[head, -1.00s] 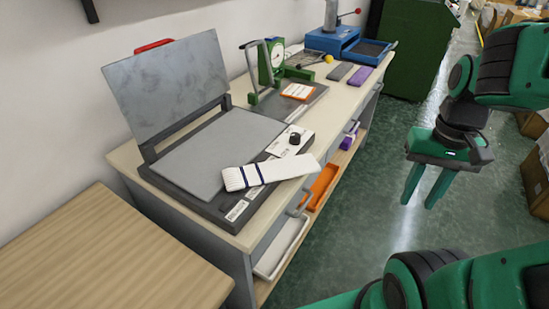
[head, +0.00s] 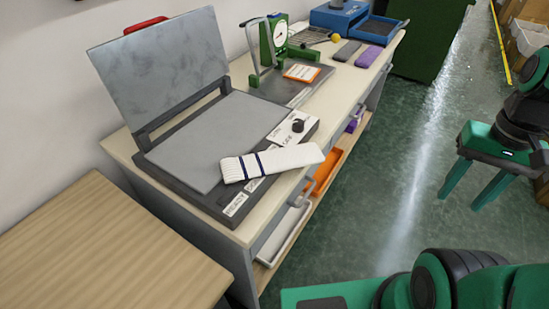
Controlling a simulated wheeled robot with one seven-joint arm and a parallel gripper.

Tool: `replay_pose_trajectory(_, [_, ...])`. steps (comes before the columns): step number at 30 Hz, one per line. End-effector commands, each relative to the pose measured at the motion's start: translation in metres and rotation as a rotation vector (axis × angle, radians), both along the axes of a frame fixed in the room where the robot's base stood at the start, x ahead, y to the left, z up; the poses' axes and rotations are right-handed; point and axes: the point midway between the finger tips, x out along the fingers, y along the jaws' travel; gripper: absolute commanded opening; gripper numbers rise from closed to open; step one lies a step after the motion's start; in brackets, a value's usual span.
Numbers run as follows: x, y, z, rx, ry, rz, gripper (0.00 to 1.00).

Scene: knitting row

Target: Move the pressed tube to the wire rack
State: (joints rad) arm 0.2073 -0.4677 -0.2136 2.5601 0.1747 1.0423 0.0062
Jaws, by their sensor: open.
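The pressed tube is a flat white knitted tube (head: 290,158) with dark blue stripes near its left end. It lies across the front right of the open press (head: 195,150), with its right end sticking out past the press edge. The wire rack (head: 308,37) looks like a dark grid at the back of the bench, partly hidden behind the green gauge stand. My gripper (head: 459,203) hangs over the floor at the right, well apart from the tube and the bench. Its two green fingers are spread with nothing between them.
The press lid (head: 162,70) stands raised at the left. A green dial gauge (head: 273,40), grey and purple blocks (head: 370,53) and a blue machine (head: 340,15) stand farther along the bench. Orange and white trays sit below. A wooden table (head: 105,250) is at front left. The aisle floor is clear.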

Motion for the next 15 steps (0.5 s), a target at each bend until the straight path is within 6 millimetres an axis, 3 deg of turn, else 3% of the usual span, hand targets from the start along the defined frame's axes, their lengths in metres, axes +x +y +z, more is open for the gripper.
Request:
replay_pose_trajectory(1, [-0.008, 0.001, 0.005, 0.001, -0.015, -0.003, 0.58])
replay_pose_trajectory(2, [-0.006, 0.002, 0.005, 0.004, -0.018, -0.008, 0.65])
replay_pose_trajectory(3, [-0.001, 0.005, 0.006, 0.01, -0.021, -0.016, 0.74])
replay_pose_trajectory(5, [0.013, 0.009, 0.006, 0.024, -0.029, -0.038, 0.77])
replay_pose_trajectory(11, [0.087, 0.056, 0.007, 0.136, -0.054, -0.165, 0.77])
replay_pose_trajectory(15, [0.136, 0.105, 0.007, 0.258, -0.035, -0.285, 0.77])
